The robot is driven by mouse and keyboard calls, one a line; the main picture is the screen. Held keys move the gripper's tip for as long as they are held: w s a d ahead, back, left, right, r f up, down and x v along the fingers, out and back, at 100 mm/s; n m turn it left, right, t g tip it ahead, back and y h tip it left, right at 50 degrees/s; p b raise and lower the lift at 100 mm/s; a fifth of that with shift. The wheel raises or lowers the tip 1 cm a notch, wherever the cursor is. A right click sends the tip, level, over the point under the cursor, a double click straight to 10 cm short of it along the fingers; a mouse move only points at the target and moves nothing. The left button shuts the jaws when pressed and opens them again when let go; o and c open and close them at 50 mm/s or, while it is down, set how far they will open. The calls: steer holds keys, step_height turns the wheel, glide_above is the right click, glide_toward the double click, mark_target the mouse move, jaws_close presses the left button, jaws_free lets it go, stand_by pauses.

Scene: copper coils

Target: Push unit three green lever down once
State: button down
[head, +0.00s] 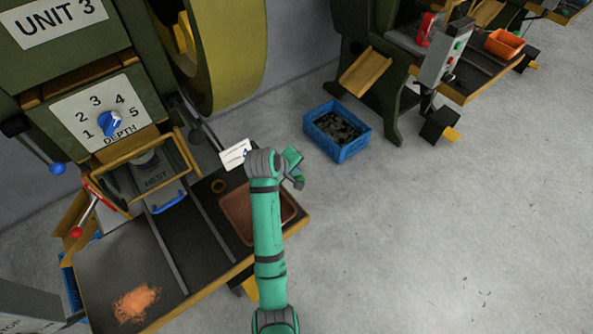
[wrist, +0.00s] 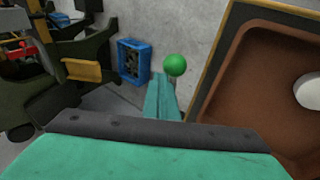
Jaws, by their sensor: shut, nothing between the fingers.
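The green knob (wrist: 175,65) of the lever shows in the wrist view, just past the tip of my gripper (wrist: 163,85). My gripper is shut and empty, its teal fingers pointing at the knob. They overlap it closely in the picture; I cannot tell whether they touch. In the head view the press marked UNIT 3 (head: 58,20) stands at the left.
A brown tray (wrist: 235,112) lies right of my gripper in the wrist view, with a white thing in it. The press has a red-knobbed lever (head: 77,232), a blue-knobbed lever (head: 57,168) and a depth dial (head: 110,123). A blue bin (head: 338,130) stands on the floor behind.

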steer(key=shift+w+a+r, duration=0.2)
steer(key=shift+w+r, duration=0.05)
steer(key=shift+r, duration=0.55)
steer(key=shift+w+a+r, duration=0.15)
steer(key=shift+w+r, duration=0.05)
steer(key=shift+r, duration=0.6)
steer(key=r, duration=0.1)
steer(key=w+r, duration=0.1)
steer(key=r, duration=0.1)
steer(key=a+r, duration=0.1)
steer(key=shift+w+r, duration=0.25)
steer(key=shift+r, duration=0.1)
stand_by(0.3)
